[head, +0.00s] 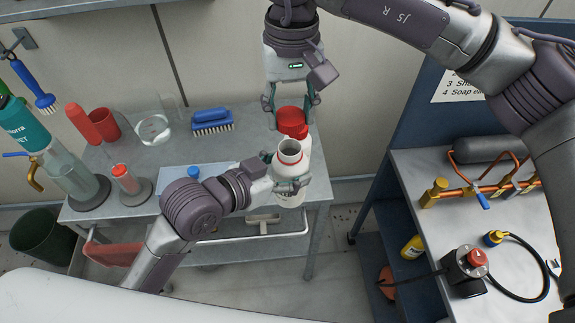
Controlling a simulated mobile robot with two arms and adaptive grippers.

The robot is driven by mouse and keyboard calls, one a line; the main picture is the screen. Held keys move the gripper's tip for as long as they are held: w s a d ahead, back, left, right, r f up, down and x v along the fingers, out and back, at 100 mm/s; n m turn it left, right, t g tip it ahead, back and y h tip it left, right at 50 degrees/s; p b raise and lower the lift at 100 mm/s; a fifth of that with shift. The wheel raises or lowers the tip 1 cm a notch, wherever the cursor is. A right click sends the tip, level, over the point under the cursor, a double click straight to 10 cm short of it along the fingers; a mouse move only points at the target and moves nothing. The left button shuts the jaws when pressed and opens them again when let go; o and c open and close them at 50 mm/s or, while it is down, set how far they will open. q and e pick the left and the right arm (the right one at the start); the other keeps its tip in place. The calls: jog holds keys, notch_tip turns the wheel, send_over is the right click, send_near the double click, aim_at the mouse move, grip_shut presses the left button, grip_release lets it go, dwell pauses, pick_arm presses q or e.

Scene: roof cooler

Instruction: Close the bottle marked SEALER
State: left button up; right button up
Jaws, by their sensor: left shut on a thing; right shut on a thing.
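A white bottle (289,166) with an open grey neck is at the near right of the grey table. My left gripper (291,186) is shut around its body, below the shoulder. The bottle is roughly upright and its mouth shows uncovered. I cannot read a marking on it. My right gripper (291,100) comes from above and is shut on a red cap (291,117). The cap is just behind and above the bottle mouth in the picture, apart from the opening. The lower part of the bottle is partly hidden by the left gripper.
On the grey table (165,146) are a blue brush (212,121), a glass dish (152,129), a red cup (104,124) and a small red-capped bottle (125,178). A bench (420,168) with a brass manifold stands right. A dark bin (44,238) is at left.

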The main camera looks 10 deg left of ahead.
aim_at(290, 141)
jog(key=shift+f, duration=0.1)
jog(key=shift+f, duration=1.9)
jog(key=shift+f, duration=0.1)
jog(key=shift+f, duration=0.8)
jog(key=shift+f, duration=0.55)
